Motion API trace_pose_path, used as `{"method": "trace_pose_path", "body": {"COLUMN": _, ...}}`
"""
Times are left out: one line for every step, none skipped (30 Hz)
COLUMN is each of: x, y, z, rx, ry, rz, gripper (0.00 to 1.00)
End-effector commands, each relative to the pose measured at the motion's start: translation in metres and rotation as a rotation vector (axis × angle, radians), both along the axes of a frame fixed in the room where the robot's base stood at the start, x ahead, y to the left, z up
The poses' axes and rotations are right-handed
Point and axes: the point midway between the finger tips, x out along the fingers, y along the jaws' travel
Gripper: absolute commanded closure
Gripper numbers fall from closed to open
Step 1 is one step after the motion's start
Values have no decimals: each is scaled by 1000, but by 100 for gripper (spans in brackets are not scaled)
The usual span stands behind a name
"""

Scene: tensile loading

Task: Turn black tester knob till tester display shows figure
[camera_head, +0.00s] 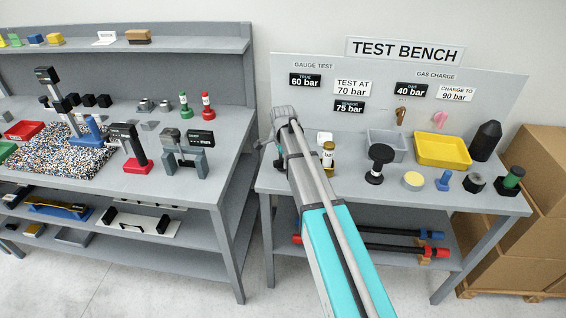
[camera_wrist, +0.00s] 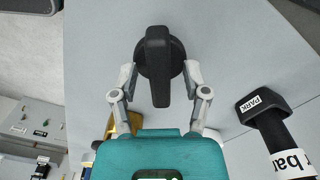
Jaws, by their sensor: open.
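In the wrist view a black knob (camera_wrist: 157,50) with a raised bar handle stands on the grey bench top. My gripper (camera_wrist: 160,75) is open, with one finger on each side of the knob's bar; whether either finger touches it I cannot tell. In the head view my arm hides most of the knob and gripper. On the gauge test side of the board, a dark display (camera_head: 305,80) reads 60 bar, and another dark display (camera_head: 349,106) below reads 75 bar. A white card (camera_head: 352,87) says TEST AT 70 bar.
A black part marked PARK (camera_wrist: 262,103) stands close on the right in the wrist view. In the head view a brass-topped cylinder (camera_head: 328,155), a black knobbed stand (camera_head: 379,163), a grey tray (camera_head: 371,149) and a yellow tray (camera_head: 420,151) crowd the bench. Cardboard boxes (camera_head: 530,200) stand right.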

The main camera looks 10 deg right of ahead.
Motion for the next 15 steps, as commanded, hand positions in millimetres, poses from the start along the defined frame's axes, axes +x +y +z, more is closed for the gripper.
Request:
{"method": "trace_pose_path", "body": {"x": 0, "y": 0, "z": 0, "rx": 0, "ry": 0, "rz": 0, "gripper": 40}}
{"method": "trace_pose_path", "body": {"x": 0, "y": 0, "z": 0, "rx": 0, "ry": 0, "rz": 0, "gripper": 40}}
{"method": "trace_pose_path", "body": {"x": 0, "y": 0, "z": 0, "rx": 0, "ry": 0, "rz": 0, "gripper": 40}}
{"method": "trace_pose_path", "body": {"x": 0, "y": 0, "z": 0, "rx": 0, "ry": 0, "rz": 0, "gripper": 40}}
{"method": "trace_pose_path", "body": {"x": 0, "y": 0, "z": 0, "rx": 0, "ry": 0, "rz": 0, "gripper": 40}}
{"method": "trace_pose_path", "body": {"x": 0, "y": 0, "z": 0, "rx": 0, "ry": 0, "rz": 0, "gripper": 40}}
{"method": "trace_pose_path", "body": {"x": 0, "y": 0, "z": 0, "rx": 0, "ry": 0, "rz": 0, "gripper": 40}}
{"method": "trace_pose_path", "body": {"x": 0, "y": 0, "z": 0, "rx": 0, "ry": 0, "rz": 0, "gripper": 44}}
{"method": "trace_pose_path", "body": {"x": 0, "y": 0, "z": 0, "rx": 0, "ry": 0, "rz": 0, "gripper": 51}}
{"method": "trace_pose_path", "body": {"x": 0, "y": 0, "z": 0, "rx": 0, "ry": 0, "rz": 0, "gripper": 57}}
{"method": "trace_pose_path", "body": {"x": 0, "y": 0, "z": 0, "rx": 0, "ry": 0, "rz": 0, "gripper": 62}}
{"method": "trace_pose_path", "body": {"x": 0, "y": 0, "z": 0, "rx": 0, "ry": 0, "rz": 0, "gripper": 70}}
{"method": "trace_pose_path", "body": {"x": 0, "y": 0, "z": 0, "rx": 0, "ry": 0, "rz": 0, "gripper": 75}}
{"method": "trace_pose_path", "body": {"x": 0, "y": 0, "z": 0, "rx": 0, "ry": 0, "rz": 0, "gripper": 81}}
{"method": "trace_pose_path", "body": {"x": 0, "y": 0, "z": 0, "rx": 0, "ry": 0, "rz": 0, "gripper": 88}}
